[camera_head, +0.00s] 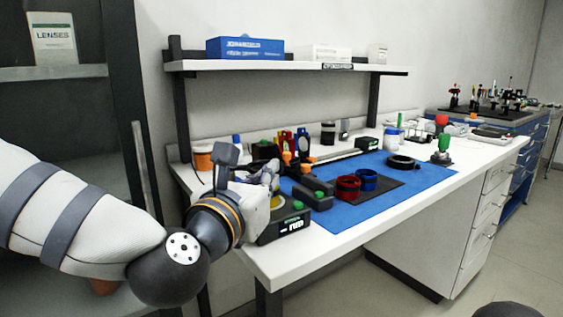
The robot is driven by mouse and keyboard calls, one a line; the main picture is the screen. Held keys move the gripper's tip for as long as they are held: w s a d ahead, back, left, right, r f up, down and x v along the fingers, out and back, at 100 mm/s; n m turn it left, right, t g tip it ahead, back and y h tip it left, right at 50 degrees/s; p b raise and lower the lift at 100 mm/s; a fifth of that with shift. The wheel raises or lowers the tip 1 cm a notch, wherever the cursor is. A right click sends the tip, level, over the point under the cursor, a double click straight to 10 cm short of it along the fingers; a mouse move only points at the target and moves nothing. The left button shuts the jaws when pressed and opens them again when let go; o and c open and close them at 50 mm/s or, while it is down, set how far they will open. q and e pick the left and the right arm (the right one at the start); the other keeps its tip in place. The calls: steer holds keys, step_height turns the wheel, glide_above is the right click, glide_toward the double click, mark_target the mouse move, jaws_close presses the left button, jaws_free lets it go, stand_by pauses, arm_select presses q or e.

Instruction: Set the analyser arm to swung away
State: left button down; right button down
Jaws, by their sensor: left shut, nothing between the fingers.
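My left gripper (272,178) reaches in from the left over the near end of the bench, shut and empty. It is beside a dark instrument with a lit display (290,226) and a green knob, and hides part of it. A dark block with green knobs (314,193) stands just right of that on the blue mat (340,221). I cannot clearly make out the analyser arm; it may be among the dark parts behind the gripper. I cannot tell whether the gripper touches anything. My right gripper is not in view.
A red ring (347,187) and a blue ring (369,179) lie on a dark pad; a black ring (402,162) lies beyond. Several coloured holders (292,142) stand behind. A shelf (290,66) overhangs the back. The front edge of the white bench (291,270) is clear.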

mark_target(288, 157)
arm_select(q)
steer(key=x, duration=0.7)
steer(key=shift+w, duration=0.25)
steer(key=shift+w+d+y, duration=0.1)
steer(key=shift+y, duration=0.2)
